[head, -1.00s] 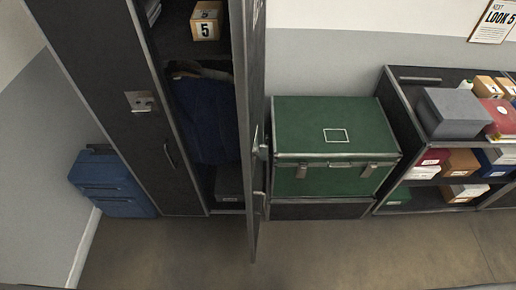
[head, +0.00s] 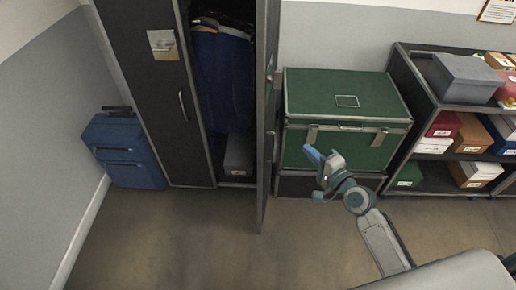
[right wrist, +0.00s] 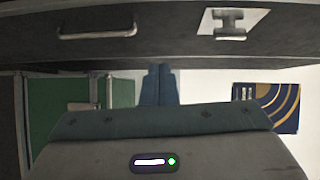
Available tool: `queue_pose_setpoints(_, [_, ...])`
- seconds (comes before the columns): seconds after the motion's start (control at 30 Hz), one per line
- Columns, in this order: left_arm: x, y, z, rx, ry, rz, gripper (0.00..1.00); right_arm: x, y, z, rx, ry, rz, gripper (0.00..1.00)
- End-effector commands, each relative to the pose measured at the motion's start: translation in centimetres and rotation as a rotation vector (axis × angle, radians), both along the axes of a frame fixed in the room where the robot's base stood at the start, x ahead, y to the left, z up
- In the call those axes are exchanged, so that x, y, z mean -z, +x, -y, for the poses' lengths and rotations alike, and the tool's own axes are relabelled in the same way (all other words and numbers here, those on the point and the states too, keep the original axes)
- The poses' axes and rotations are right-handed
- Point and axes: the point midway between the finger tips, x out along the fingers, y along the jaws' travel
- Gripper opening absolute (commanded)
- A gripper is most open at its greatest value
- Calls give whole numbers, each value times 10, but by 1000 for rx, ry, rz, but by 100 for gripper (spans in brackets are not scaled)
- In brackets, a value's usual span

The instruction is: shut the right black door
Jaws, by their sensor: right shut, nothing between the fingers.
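The right black door (head: 264,185) of the wardrobe stands wide open and points out towards me, nearly edge-on in the head view. Its handle shows on the side facing right. The left black door (head: 145,105) is closed. My right gripper (head: 314,157) is shut and empty, in front of the green trunk and to the right of the open door, apart from it. In the right wrist view its blue fingertips (right wrist: 158,85) are together, and a dark panel (right wrist: 170,45) with a handle and latch plate crosses the top. My left gripper is out of view.
A green trunk (head: 345,95) stands right of the open door. A shelf unit with boxes (head: 465,65) is farther right. A blue suitcase (head: 125,150) stands left of the wardrobe. Dark clothes (head: 222,80) hang inside. The floor (head: 190,240) in front is clear.

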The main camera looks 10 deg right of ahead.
Motion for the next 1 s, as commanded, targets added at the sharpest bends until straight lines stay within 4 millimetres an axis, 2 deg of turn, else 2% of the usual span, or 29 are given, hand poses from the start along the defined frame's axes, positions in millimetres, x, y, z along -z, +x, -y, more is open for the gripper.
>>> queue_pose_setpoints(0.1, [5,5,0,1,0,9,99,-21,-2,-8,-24,53,33,0])
queue_pose_setpoints(0.2, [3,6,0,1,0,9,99,-27,3,-11,-28,66,39,0])
queue_pose_setpoints(0.37, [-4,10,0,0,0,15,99,-28,24,-19,-27,68,37,0])
queue_pose_setpoints(0.7, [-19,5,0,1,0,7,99,-29,93,-45,-27,65,36,0])
queue_pose_setpoints(1.0, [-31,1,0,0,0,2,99,-27,105,-77,-27,63,36,0])
